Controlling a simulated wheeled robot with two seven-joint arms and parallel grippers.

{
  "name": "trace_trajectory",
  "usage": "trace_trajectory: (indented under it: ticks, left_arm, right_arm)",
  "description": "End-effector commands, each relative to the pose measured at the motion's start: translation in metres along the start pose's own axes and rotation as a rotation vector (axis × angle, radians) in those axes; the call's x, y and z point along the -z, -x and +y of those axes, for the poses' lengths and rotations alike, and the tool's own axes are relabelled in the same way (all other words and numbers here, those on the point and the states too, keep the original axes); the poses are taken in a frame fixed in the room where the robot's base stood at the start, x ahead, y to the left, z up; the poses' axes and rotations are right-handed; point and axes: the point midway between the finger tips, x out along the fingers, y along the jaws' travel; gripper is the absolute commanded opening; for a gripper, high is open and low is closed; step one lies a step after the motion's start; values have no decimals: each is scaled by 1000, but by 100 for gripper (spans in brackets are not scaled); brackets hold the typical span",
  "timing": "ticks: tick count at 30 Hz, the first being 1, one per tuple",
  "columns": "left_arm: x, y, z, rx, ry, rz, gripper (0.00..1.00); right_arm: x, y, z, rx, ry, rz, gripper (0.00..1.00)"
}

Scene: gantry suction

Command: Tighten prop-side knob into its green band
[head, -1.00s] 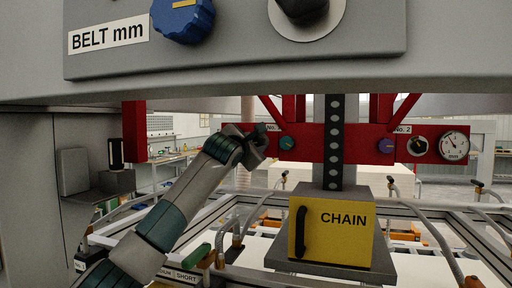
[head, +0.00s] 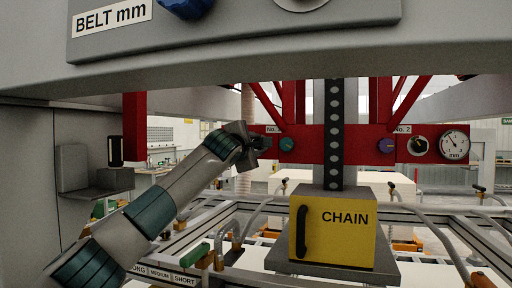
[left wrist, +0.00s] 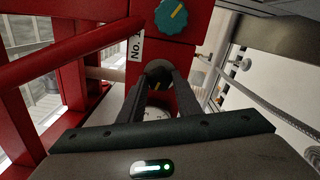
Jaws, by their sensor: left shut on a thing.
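My left gripper (left wrist: 158,85) is shut on a dark round knob (left wrist: 159,68) on the red beam (left wrist: 178,52), left of the teal knob in the head view. The fingers hide much of the held knob and any band around it. Part of a white dial (left wrist: 155,113) shows between the fingers. In the head view the left gripper (head: 262,143) is at the beam's left end, beside the teal knob (head: 286,144). The teal knob with its yellow mark also shows in the left wrist view (left wrist: 171,17). My right gripper is not in view.
A purple knob (head: 386,146), a black knob (head: 418,147) and a mm gauge (head: 455,144) sit on the beam's right part. A yellow CHAIN box (head: 345,232) stands below the beam. A grey panel (head: 240,25) with a BELT mm label overhangs the top.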

Motion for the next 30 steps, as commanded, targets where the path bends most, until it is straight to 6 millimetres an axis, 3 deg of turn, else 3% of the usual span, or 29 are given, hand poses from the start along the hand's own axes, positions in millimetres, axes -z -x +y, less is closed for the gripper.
trace_trajectory:
  ticks: [6, 7, 9, 22, 30]
  left_arm:
    - [1, 0, -1, 1, 1, 2, 8]
    - [1, 0, -1, 1, 1, 2, 33]
    - [1, 0, 0, 1, 1, 2, 49]
    - [0, 2, 0, 0, 1, 0, 49]
    - [1, 22, -2, -2, 1, -2, 49]
  right_arm:
    - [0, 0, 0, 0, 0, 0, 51]
    - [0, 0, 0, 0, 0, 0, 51]
    - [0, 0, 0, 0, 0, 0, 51]
    - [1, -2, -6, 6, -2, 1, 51]
    - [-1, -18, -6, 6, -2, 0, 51]
